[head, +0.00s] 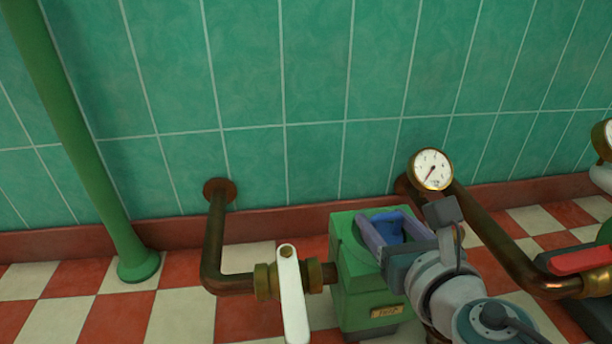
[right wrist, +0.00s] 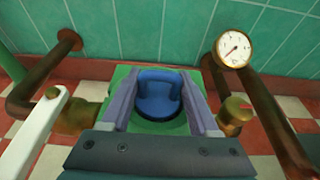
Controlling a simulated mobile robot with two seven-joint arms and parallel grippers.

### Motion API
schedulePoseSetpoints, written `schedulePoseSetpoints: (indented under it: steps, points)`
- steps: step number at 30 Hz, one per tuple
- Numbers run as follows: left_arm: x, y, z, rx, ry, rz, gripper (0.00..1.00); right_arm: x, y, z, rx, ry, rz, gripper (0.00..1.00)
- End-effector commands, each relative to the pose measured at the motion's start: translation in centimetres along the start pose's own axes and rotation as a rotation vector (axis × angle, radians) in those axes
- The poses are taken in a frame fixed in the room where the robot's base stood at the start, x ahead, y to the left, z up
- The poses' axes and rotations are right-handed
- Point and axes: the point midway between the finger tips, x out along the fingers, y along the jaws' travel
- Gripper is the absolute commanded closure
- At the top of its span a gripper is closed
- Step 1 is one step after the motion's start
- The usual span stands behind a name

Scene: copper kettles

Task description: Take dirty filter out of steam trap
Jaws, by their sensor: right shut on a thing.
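The steam trap is a green box (head: 352,285) on the floor, with pipes on both sides and a small brass plate on its front. A blue rounded part (head: 390,231), seemingly the filter, sits at the opening in its top; it also shows in the right wrist view (right wrist: 158,97). My right gripper (head: 384,216) reaches over the trap from the right, its purple-grey fingers on either side of the blue part and shut on it. How much of the part is inside the box is hidden. My left gripper is not in view.
A white lever valve (head: 291,295) stands left of the trap on a copper pipe (head: 213,245). A pressure gauge (head: 431,169) rises behind it, with another pipe and a red handle (head: 580,259) at right. A green post (head: 80,140) stands far left.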

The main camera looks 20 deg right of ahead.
Motion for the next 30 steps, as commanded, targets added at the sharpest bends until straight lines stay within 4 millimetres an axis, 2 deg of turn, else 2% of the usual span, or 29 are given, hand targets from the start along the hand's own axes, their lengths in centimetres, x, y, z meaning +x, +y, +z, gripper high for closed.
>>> schedulePoseSetpoints:
  steps: [1,9,20,26,30]
  points:
    - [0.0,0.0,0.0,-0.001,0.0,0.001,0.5,0.0,0.0,0.0,0.0,0.0,0.0,0.7]
    - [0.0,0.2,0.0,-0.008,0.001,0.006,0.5,0.0,0.0,0.1,0.0,-0.001,0.0,0.97]
    - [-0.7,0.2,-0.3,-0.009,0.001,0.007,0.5,-0.2,0.0,0.8,0.0,-0.001,0.0,0.97]
    - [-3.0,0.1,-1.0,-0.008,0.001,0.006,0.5,-1.0,0.0,3.2,0.001,-0.001,0.0,0.97]
    - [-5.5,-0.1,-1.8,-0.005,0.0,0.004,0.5,-1.8,0.0,5.8,-0.001,-0.002,0.0,0.97]
